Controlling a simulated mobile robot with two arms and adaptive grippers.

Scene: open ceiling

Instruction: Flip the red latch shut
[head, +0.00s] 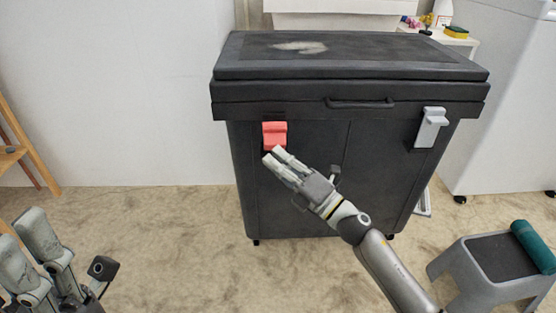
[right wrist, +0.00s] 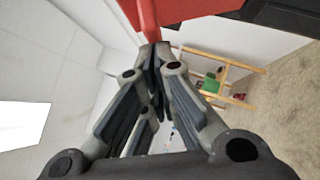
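The red latch (head: 274,134) is on the upper left of the dark bin's front, just under the lid rim. Its red body also shows at the top of the right wrist view (right wrist: 200,8). My right gripper (head: 272,156) is just below the latch in the head view. In the right wrist view its fingers (right wrist: 153,58) come together at the tips, right at the latch's lower edge. I cannot tell whether the latch is pinched between them. My left gripper (head: 17,228) is at the lower left, fingers apart and empty, far from the bin.
The dark bin (head: 300,190) stands against the wall with its lid (head: 400,70) down. A grey latch (head: 430,127) is on its right side. A grey step stool (head: 465,262) with a teal roll is at the lower right. A wooden rack (head: 20,145) is at left.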

